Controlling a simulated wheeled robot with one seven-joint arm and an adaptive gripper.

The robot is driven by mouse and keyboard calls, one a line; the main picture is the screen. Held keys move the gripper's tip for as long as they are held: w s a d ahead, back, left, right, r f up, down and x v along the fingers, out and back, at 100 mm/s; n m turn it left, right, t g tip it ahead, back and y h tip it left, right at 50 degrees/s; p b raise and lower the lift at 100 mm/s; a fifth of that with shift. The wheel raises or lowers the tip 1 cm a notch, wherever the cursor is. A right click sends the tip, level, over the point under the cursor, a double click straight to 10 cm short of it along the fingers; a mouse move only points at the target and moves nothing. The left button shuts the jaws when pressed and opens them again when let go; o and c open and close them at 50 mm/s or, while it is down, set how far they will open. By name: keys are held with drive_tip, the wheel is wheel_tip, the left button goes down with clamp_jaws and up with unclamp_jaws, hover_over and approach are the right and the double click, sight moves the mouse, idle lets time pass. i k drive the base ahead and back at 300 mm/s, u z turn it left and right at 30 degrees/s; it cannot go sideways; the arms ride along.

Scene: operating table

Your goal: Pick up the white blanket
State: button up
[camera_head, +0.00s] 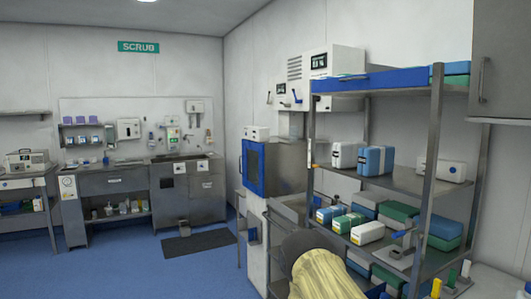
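I cannot pick out a white blanket for certain. White block-shaped packs stand on the middle shelf of the metal rack at the right: one at the left end (345,155) and one further right (441,170). At this size I cannot tell whether either is folded cloth or a box. A white and green pack (348,223) and a white and yellow pack (367,233) lie on the shelf below. My gripper cannot be made out in this view.
The metal rack (428,165) fills the right side, with blue and green packs on its shelves. A blue-framed cabinet (254,168) stands left of it. A steel scrub counter (114,182) lines the back wall. Blue floor (150,268) is open at left, with a dark mat (199,242).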

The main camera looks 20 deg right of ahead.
sight(344, 154)
drive_tip(key=u, duration=0.6)
drive_tip(key=i, duration=2.75)
drive_tip(key=z, duration=0.95)
